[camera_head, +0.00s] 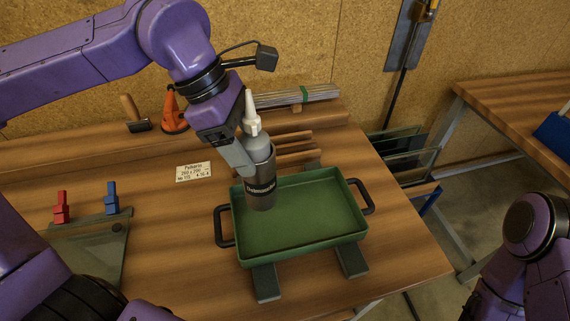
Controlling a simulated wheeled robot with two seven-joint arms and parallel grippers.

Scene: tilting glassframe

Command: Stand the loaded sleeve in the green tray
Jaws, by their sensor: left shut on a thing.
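The loaded sleeve (262,190) is a grey cylinder with a dark label band. A bottle (255,140) with a white pointed nozzle stands up out of it. The sleeve is upright or nearly so. My left gripper (246,165) is shut on the sleeve from its left side. The green tray (315,240) is a shallow rectangular tray with black handles at both ends. The sleeve is over the tray's left part; I cannot tell whether its bottom touches the tray floor. My right gripper is out of view; only part of the right arm shows at the lower right.
The tray rests on dark supports (265,283) near the bench's front right edge. Red (61,208) and blue (112,198) clamps stand on a glass sheet at the left. A paper label (194,171) lies behind. Wooden sticks (292,146) lie behind the tray. The tray's right half is empty.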

